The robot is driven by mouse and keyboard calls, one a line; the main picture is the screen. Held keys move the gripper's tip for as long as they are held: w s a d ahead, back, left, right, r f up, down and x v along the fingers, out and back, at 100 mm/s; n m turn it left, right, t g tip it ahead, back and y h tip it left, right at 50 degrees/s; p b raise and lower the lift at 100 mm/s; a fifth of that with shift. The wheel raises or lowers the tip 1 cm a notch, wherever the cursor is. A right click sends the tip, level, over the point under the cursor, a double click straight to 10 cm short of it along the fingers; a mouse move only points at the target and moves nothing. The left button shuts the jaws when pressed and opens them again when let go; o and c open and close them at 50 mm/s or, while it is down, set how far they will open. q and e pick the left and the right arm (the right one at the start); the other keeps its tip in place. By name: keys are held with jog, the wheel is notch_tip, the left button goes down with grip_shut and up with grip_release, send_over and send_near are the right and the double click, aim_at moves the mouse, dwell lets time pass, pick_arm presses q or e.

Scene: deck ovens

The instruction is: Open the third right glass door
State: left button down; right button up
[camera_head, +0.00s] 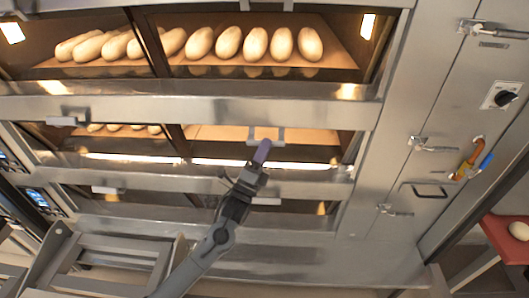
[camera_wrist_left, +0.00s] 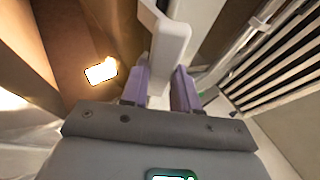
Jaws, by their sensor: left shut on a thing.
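The deck oven has stacked rows of paired glass doors. My left gripper (camera_head: 262,152) has purple fingertips and reaches up from below to the light grey handle (camera_head: 278,141) of a right glass door (camera_head: 310,152) below the top visible row. In the left wrist view, my left gripper (camera_wrist_left: 160,90) is shut with its purple fingers on both sides of the handle (camera_wrist_left: 169,45). I cannot tell how far this door is tilted. My right gripper is in neither view.
Long pale loaves (camera_head: 255,44) lie in the lit top deck. A lower row has another handle (camera_head: 266,201). A steel side panel (camera_head: 400,140) with latches is at the right. A red surface (camera_head: 507,240) holds a pale round item at the far right.

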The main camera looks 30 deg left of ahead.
pick_arm(q)
jog(key=c, duration=0.8)
grip_release()
jog(key=shift+c, duration=0.2)
jog(key=v, duration=1)
jog(key=shift+s, duration=0.35)
jog(key=shift+f, duration=0.15)
